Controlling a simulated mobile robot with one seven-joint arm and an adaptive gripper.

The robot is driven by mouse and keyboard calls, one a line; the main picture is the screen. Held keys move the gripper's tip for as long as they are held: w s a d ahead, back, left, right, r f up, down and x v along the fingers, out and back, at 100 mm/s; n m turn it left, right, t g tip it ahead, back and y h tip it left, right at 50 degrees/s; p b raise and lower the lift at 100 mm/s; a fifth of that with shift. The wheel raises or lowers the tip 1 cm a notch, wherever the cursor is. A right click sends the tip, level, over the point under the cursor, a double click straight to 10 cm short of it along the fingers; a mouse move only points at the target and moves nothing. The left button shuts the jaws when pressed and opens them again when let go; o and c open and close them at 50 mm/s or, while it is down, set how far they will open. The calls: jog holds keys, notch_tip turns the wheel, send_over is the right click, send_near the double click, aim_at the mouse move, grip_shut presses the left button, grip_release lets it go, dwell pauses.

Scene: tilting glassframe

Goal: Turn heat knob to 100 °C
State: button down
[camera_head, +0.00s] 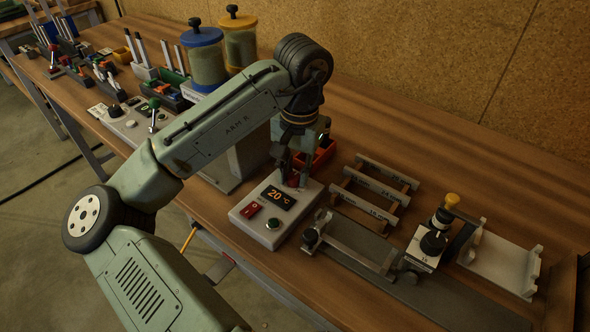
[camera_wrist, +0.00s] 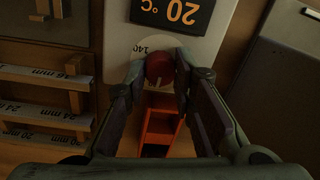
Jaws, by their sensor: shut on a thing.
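The heat control box (camera_head: 262,225) is a pale unit on the wooden bench. Its display (camera_head: 280,197) reads 20 °C, and the same display (camera_wrist: 173,12) shows upside down in the wrist view. In the head view my gripper (camera_head: 292,178) mostly covers the knob.
The box also has a red switch (camera_head: 250,210) and a green button (camera_head: 273,224). An orange-red bin (camera_head: 322,155) stands close behind my gripper. A labelled rack (camera_head: 375,190) and a metal fixture (camera_head: 350,245) stand to the right.

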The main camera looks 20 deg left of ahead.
aim_at(298, 176)
jog(key=shift+n, duration=0.5)
jog(key=c, duration=1.6)
grip_release()
jog(key=shift+c, duration=0.2)
jog(key=shift+r, duration=0.15)
notch_tip(298, 176, up, 12)
jog(key=shift+d, duration=0.35)
jog(key=shift+s, duration=0.1)
